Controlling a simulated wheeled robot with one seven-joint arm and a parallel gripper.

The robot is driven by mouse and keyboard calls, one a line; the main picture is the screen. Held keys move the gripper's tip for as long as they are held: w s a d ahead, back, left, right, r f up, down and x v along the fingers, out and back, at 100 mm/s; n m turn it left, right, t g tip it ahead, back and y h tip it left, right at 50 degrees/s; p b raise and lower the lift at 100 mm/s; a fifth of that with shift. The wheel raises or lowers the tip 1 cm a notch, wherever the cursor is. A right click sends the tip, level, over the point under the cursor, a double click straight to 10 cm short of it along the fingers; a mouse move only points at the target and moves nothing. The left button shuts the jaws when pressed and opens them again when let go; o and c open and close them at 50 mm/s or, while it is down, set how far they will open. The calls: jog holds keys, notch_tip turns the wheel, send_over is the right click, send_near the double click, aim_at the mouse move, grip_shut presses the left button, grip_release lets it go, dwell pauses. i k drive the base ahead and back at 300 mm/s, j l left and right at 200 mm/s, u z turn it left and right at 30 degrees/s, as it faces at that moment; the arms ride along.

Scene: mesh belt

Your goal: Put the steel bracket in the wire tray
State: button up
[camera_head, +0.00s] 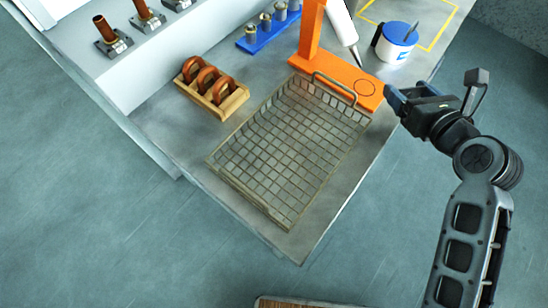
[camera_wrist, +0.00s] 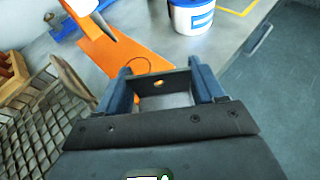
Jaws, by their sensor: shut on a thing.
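The wire tray (camera_head: 288,150) is a rectangular mesh basket with a loop handle at its far end. It lies empty on the grey bench in the head view, and part of it shows at the left of the wrist view (camera_wrist: 42,128). My gripper (camera_head: 392,96) is at the bench's right edge, right of the tray and beside the orange stand's base. In the wrist view the steel bracket (camera_wrist: 166,84), a grey metal piece with a hole, sits between my gripper's two fingers (camera_wrist: 161,84). The fingers are shut on it. In the head view I cannot make the bracket out.
An orange stand (camera_head: 335,79) rises just behind the tray. A white tub with a blue lid (camera_head: 396,42) stands behind my gripper. A wooden rack with copper rings (camera_head: 210,88) is left of the tray, and a blue holder (camera_head: 268,30) with metal pegs is behind it.

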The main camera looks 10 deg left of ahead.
aim_at(279, 138)
jog(key=k+j, duration=0.25)
jog(key=u, duration=0.15)
jog(key=i+l+u, duration=0.1)
jog(key=l+u, duration=0.2)
jog(key=i+l+u, duration=0.1)
jog(key=l+u, duration=0.2)
